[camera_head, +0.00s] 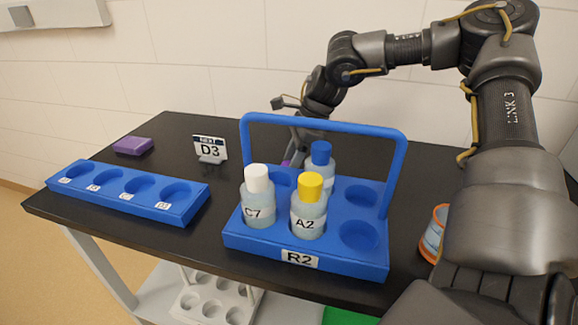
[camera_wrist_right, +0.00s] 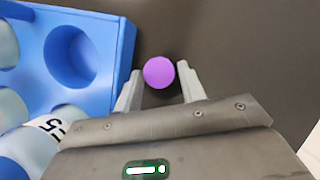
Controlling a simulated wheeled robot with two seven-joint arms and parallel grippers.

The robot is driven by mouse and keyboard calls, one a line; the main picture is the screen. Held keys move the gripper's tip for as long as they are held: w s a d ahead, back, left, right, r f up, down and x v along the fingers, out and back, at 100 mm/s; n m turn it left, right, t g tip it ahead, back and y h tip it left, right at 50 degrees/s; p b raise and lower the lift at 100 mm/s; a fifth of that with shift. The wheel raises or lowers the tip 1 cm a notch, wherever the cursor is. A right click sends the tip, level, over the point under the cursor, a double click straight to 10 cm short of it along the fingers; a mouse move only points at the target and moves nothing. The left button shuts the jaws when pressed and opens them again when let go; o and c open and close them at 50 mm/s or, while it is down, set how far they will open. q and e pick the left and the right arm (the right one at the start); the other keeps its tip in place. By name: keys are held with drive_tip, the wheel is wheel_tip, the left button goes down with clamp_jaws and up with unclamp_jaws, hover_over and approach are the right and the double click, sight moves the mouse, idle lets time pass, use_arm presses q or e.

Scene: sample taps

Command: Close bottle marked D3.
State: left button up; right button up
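A purple round cap (camera_wrist_right: 159,72) lies between the fingertips of my right gripper (camera_wrist_right: 160,82) in the right wrist view, with narrow gaps at its sides. In the head view my right gripper (camera_head: 296,148) is behind the blue carrier marked R2 (camera_head: 240,240), partly hidden by it. A small bit of purple shows beside it. No bottle label reading D3 is visible. My left gripper is out of view.
A sign reading NEXT D3 (camera_head: 210,150) stands on the black table (camera_head: 100,220). A blue rack (camera_head: 185,213) with empty slots and a purple block (camera_head: 133,146) are at left. An orange-rimmed container (camera_head: 434,235) is at right. The carrier's tall handle (camera_head: 330,122) arches over the bottles.

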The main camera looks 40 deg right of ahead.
drive_tip(key=c, duration=0.5)
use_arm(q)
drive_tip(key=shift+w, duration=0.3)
use_arm(e)
drive_tip(key=shift+c, duration=0.3)
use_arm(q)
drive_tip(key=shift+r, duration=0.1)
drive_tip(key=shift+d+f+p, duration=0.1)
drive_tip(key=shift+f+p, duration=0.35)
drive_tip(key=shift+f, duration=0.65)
use_arm(e)
wheel_tip(320, 180, up, 10)
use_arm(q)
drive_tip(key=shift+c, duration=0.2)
